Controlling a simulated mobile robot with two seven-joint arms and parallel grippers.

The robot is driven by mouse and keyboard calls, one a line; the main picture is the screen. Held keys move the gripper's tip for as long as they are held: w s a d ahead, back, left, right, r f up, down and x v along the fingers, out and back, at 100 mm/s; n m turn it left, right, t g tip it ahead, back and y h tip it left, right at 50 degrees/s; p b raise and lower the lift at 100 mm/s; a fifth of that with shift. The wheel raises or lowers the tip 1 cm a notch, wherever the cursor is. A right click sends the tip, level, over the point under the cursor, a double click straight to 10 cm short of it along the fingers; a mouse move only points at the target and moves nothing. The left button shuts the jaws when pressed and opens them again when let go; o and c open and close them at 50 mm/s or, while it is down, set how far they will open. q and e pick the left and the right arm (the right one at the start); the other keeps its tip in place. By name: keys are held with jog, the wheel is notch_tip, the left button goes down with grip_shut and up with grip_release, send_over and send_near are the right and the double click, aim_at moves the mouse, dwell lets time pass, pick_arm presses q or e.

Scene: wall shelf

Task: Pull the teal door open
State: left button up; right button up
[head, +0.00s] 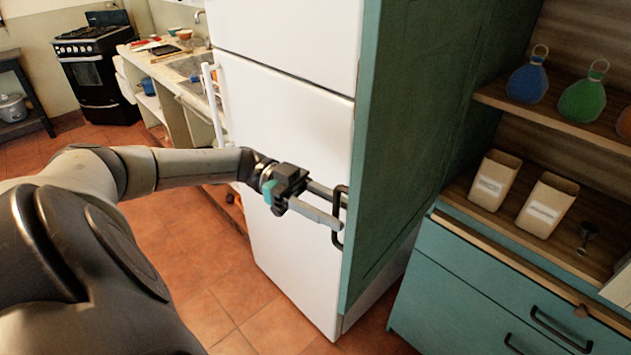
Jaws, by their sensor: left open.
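The teal door (400,150) stands swung out from the shelf unit, its narrow edge towards me and its inner face turned to the right. Its black bar handle (338,232) is on the outer side, facing left. My left gripper (337,211) is open at the handle, its two fingers pointing right and reaching the bar. Whether the fingers touch the bar, I cannot tell. My right gripper is out of view.
A white fridge (285,120) stands behind the door and my left gripper. At right, open shelves hold bottles (528,80) and beige containers (496,180), above teal drawers (470,290). Tiled floor (190,255) is clear at lower left centre.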

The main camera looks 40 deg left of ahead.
pick_arm(q)
jog(key=s+a+b, duration=0.2)
jog(key=a+b, duration=1)
jog(key=a, duration=0.2)
jog(key=shift+a+b, duration=0.3)
jog(key=shift+a, duration=0.05)
dwell(0.7)
